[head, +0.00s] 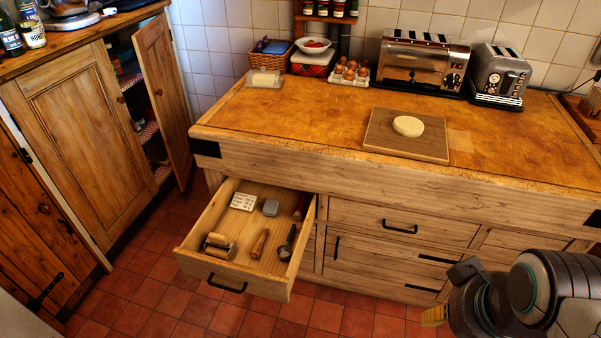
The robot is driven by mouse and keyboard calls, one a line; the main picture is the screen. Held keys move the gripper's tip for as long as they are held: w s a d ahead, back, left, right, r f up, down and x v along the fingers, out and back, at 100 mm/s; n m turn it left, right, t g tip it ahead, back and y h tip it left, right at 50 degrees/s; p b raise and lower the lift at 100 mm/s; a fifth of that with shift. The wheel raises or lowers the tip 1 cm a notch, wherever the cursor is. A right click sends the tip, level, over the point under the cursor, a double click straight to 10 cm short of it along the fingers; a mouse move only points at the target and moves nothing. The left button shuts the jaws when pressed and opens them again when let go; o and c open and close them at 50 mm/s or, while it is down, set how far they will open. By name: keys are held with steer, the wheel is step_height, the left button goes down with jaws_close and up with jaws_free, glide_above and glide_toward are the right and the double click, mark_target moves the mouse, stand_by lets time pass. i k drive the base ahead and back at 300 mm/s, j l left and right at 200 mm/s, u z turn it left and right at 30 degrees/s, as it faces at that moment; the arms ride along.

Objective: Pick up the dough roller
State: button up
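An open drawer (190,262) juts out from the wooden counter unit and holds several small items. A short wooden cylinder in a dark frame (217,246) lies at its front left, and a slim wooden piece (259,243) lies right of it. Either may be the dough roller; I cannot tell which at this size.
The drawer also holds a white card (243,202), a grey block (270,208) and a dark scoop-like tool (287,243). Dough (408,126) sits on a board (385,143) on the counter. A cupboard door (163,95) stands open at left. Tiled floor in front is clear.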

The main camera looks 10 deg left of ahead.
mark_target(213, 239)
steer(key=u, duration=1.45)
steer(key=i+j+u, duration=0.2)
steer(key=i+u, duration=0.7)
steer(key=i+l+u, duration=0.15)
steer(key=i+u, duration=0.35)
steer(key=i+l+u, duration=0.3)
steer(key=u, duration=0.15)
steer(key=i, duration=0.1)
